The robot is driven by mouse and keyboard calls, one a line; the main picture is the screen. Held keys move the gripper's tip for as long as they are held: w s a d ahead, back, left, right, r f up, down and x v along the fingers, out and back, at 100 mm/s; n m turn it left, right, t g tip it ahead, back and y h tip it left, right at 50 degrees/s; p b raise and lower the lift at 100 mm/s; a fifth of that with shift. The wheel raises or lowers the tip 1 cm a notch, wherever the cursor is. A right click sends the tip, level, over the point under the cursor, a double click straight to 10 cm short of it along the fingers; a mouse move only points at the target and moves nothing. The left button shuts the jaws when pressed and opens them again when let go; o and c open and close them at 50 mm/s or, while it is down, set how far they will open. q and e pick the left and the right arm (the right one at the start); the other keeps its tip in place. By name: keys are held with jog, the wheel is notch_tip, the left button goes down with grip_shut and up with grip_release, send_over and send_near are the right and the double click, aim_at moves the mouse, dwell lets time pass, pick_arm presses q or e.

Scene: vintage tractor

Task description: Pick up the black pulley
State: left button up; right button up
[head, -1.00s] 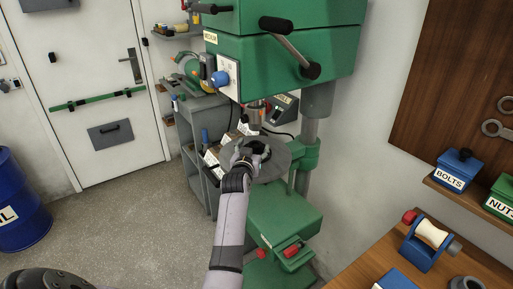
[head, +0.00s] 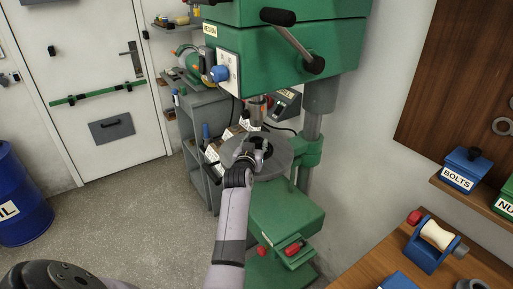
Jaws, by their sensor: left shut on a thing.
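The black pulley (head: 266,149) is at the round grey table (head: 282,163) of the green drill press, below the chuck. Only part of it shows, as a dark ring; my gripper hides the rest. My left gripper (head: 251,153) reaches in from the near side and is shut on the black pulley. I cannot tell whether the pulley still touches the table. My right gripper is not in view.
The drill press head (head: 285,50), with its lever handle (head: 295,42), hangs above my gripper. Grey shelving (head: 205,125) stands behind. A wooden bench (head: 400,265) is at the lower right. A blue drum (head: 20,195) stands left; the floor between is clear.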

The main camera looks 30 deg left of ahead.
pick_arm(q)
grip_shut()
jog(key=shift+r, duration=0.2)
jog(key=shift+r, duration=0.15)
